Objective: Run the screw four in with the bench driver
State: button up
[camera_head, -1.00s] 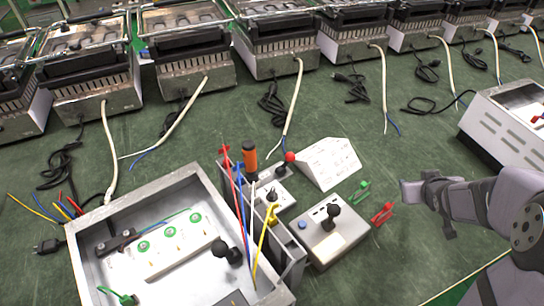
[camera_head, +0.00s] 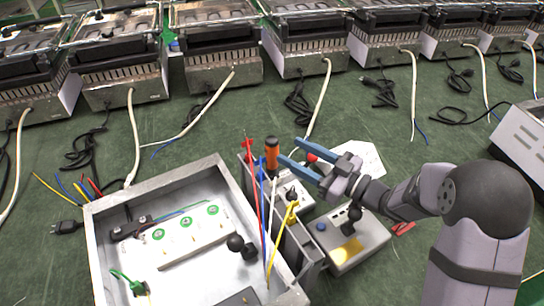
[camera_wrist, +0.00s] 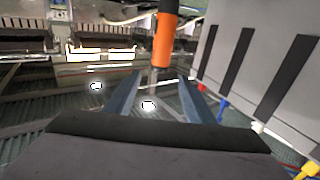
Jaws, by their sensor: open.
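The driver with an orange handle (camera_head: 271,153) stands upright in a holder beside the open metal housing (camera_head: 97,240). It also shows in the wrist view (camera_wrist: 165,42), with its shaft ahead of my fingers. My gripper (camera_head: 289,150) is open, its two blue fingers pointing left at the driver. In the wrist view my fingers (camera_wrist: 160,80) lie either side of the shaft's line; I cannot tell whether the shaft is between them. Inside the housing, a pale strip (camera_head: 190,250) lies near three green-ringed spots (camera_head: 186,222). I cannot make out which is screw four.
Red, blue, white and yellow wires (camera_head: 266,200) stand up from a grey rack close to the driver. A control box with a black knob (camera_head: 345,240) sits below my arm. A row of grills (camera_head: 210,70) lines the back.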

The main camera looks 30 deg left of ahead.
jog(key=w+a, duration=0.1)
jog(key=a, duration=1)
jog(key=shift+w+a, duration=0.4)
jog(key=shift+c, duration=0.3)
grip_shut()
